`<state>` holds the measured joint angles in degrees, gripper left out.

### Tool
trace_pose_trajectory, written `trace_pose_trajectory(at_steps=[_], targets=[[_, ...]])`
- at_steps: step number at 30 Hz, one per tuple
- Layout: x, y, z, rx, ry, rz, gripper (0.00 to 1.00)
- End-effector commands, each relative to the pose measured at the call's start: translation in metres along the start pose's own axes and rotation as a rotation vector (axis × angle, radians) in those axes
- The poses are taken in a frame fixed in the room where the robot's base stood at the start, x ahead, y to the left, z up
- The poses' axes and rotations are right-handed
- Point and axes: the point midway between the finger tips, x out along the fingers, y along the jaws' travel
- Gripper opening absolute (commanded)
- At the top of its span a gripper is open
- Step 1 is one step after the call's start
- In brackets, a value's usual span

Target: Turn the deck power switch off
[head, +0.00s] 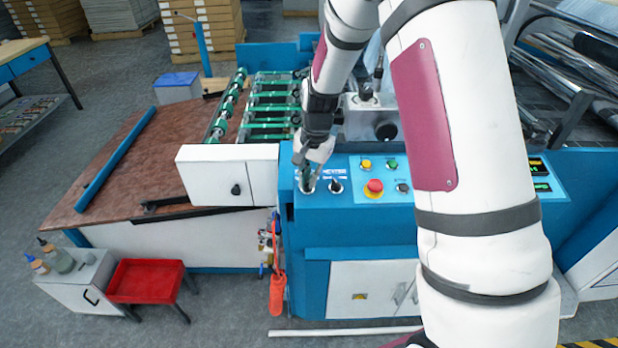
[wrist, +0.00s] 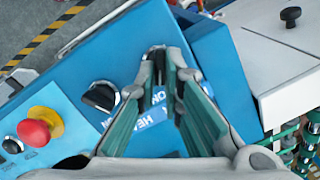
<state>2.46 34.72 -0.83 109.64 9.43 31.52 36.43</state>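The blue control panel (head: 424,172) carries two black rotary switches at its left end. My gripper (head: 307,182) is down at the left one, which is mostly hidden behind the fingers. The right rotary switch (head: 336,187) is uncovered, and in the wrist view this black knob (wrist: 101,96) sits left of the fingers. In the wrist view my gripper (wrist: 167,62) has its two fingers converging over the panel, with a gap between them. A blue label partly reading "HEA" and "ON" shows there. Contact with the hidden switch is unclear. I cannot read which switch is deck power.
A red emergency button (head: 375,187) on a yellow ring, a yellow button (head: 366,164), a green button (head: 392,164) and a small black knob (head: 403,188) share the panel. A white housing (head: 228,172) with a black knob stands to the left, beside green rollers (head: 270,108).

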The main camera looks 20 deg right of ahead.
Motion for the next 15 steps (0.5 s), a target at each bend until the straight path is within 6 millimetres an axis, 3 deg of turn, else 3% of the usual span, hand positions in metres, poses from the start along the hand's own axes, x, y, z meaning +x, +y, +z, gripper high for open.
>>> trace_pose_trajectory(at_steps=[15], targets=[[0.0027,-0.0006,0.0012,-0.1,-0.004,0.022,0.0]])
